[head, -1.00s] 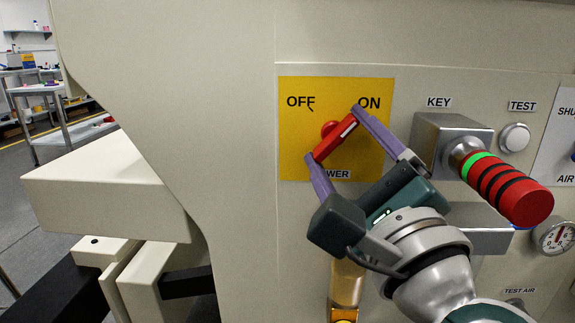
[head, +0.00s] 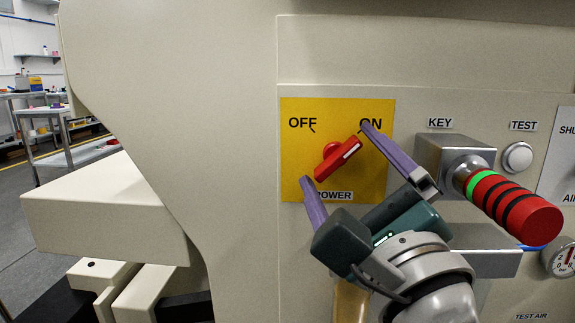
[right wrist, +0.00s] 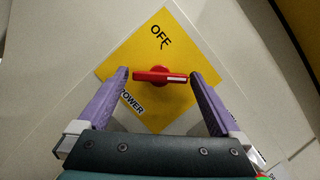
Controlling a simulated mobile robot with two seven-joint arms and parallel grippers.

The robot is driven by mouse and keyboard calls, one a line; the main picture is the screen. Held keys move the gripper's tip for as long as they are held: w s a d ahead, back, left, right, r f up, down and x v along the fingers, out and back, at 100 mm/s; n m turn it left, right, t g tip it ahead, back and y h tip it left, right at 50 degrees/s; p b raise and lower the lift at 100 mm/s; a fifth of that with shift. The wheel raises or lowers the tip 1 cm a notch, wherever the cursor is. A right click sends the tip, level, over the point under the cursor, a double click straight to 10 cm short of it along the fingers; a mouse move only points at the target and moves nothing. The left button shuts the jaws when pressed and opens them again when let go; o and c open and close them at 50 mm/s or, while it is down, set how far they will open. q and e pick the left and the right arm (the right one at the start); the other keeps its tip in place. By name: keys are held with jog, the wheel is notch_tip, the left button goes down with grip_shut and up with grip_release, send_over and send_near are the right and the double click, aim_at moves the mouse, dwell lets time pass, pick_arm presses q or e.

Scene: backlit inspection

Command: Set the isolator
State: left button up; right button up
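The isolator is a red rotary handle (head: 338,160) on a yellow plate (head: 293,150) marked OFF, ON and POWER. The handle is tilted, its white-marked end up and to the right, toward ON. My right gripper (head: 337,154) is open, one finger beyond each end of the handle. In the right wrist view the handle (right wrist: 161,76) lies between the spread fingers of the gripper (right wrist: 159,77), with a small gap at each side. There the right finger hides the ON label. My left gripper is not in view.
Right of the plate, a metal key block (head: 440,160) carries a red knob (head: 515,208) with black and green bands, close to my right gripper. A white TEST button (head: 517,157) and a gauge (head: 562,258) are farther right. A beige housing (head: 190,110) fills the left.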

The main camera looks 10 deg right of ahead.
jog(key=v, duration=1)
jog(key=shift+r, duration=0.1)
jog(key=s+a+r+n+g+y+p, duration=0.2)
jog(key=a+r+n+g+y+p, duration=0.25)
jog(key=r+n+p, duration=0.45)
jog(key=s+a+r+n+g+y+p, duration=0.25)
jog(key=r+n+g+p, duration=0.25)
jog(key=n+p, duration=0.75)
jog(key=s+d+r+n+g+h+p, duration=0.75)
jog(key=s+d+r+p, duration=0.35)
jog(key=p, duration=0.8)
notch_tip(320, 180, up, 33)
jog(key=p, duration=3.3)
jog(key=shift+s+d+g+y, duration=0.3)
jog(key=shift+d+y, duration=0.05)
jog(key=shift+d, duration=0.05)
